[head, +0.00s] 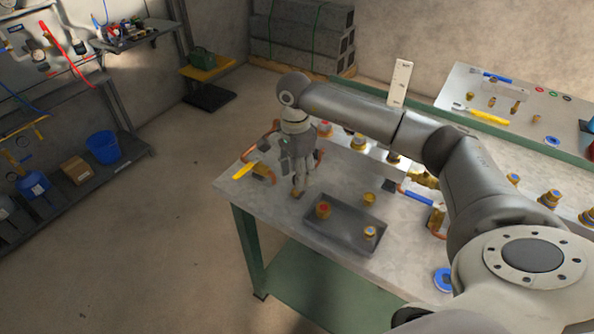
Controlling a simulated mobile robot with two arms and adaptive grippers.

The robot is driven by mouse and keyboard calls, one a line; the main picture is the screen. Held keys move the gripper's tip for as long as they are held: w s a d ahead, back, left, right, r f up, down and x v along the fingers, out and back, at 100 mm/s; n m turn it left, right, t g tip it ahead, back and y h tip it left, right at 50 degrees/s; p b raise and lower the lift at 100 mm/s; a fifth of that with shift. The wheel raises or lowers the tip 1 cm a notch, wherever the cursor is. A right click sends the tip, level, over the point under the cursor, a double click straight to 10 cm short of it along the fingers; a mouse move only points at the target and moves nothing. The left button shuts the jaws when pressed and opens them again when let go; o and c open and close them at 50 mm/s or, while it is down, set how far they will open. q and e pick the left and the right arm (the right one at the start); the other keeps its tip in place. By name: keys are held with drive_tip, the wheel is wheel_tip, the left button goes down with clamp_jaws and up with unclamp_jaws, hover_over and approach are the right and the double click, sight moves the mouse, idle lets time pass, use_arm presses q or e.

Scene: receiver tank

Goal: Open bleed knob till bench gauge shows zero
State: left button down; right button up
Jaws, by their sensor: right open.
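My right gripper (298,188) points down over the left end of the steel-topped bench (235,190), open, its fingertips close to a small brass piece on the bench top. I cannot tell if they touch it. A yellow-handled valve (243,171) with copper pipe is just left of the gripper. I cannot single out the bleed knob; it may be hidden by the gripper. No bench gauge can be made out, and my right arm covers much of the bench's back. My left gripper is not in view.
A dark tray (345,232) holding brass fittings, one red-topped (323,210), lies right of the gripper. A blue-handled valve (414,198) stands farther right. A white upright plate (401,82) rises behind my arm. The floor left of the bench is clear.

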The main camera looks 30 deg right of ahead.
drive_tip(key=shift+f, duration=0.35)
clamp_jaws()
drive_tip(key=shift+m, duration=0.3)
